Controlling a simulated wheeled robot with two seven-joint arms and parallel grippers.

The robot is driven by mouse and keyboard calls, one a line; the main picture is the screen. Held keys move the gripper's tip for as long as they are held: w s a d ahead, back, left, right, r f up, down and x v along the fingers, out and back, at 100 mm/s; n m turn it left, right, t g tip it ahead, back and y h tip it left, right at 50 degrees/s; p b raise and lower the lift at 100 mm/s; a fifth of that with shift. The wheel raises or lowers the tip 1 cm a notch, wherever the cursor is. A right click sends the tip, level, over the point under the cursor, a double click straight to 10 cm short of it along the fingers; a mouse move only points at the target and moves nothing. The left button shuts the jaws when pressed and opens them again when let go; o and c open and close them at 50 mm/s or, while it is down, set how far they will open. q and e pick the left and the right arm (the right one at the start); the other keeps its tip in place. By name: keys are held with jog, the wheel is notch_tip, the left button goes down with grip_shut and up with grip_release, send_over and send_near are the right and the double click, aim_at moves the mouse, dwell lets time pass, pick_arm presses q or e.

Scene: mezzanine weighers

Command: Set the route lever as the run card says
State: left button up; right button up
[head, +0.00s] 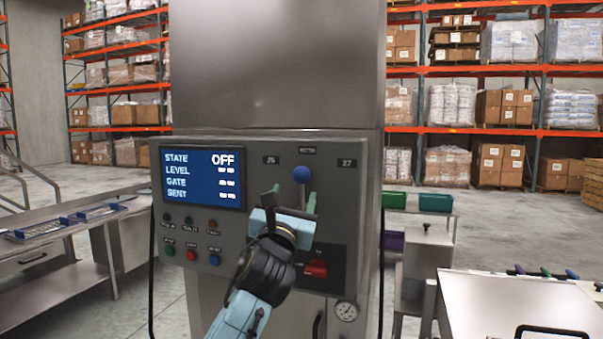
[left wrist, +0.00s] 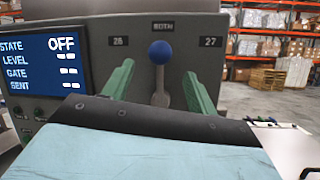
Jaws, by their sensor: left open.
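The route lever (head: 301,174) has a blue ball knob on a grey stem and stands upright on the grey panel, below the middle label. In the left wrist view the lever (left wrist: 160,52) stands under "BOTH", between labels 26 and 27. My left gripper (head: 292,197) is open in front of the panel. In the left wrist view its green fingers (left wrist: 160,85) lie either side of the stem, with gaps on both sides. The display (head: 202,178) reads STATE OFF, with dashes for LEVEL, GATE and SENT. I cannot make out a run card. My right gripper is not in view.
Coloured buttons (head: 191,255) sit below the display. A steel bench (head: 500,305) stands right, another bench (head: 60,290) left. Green bins (head: 436,202) and pallet racks stand behind.

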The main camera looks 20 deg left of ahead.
aim_at(300, 180)
pick_arm(q)
jog(key=p+x, duration=0.1)
jog(key=x, duration=0.8)
jog(key=shift+w+p, duration=0.25)
jog(key=shift+p, duration=0.05)
jog(key=shift+c, duration=0.4)
grip_shut()
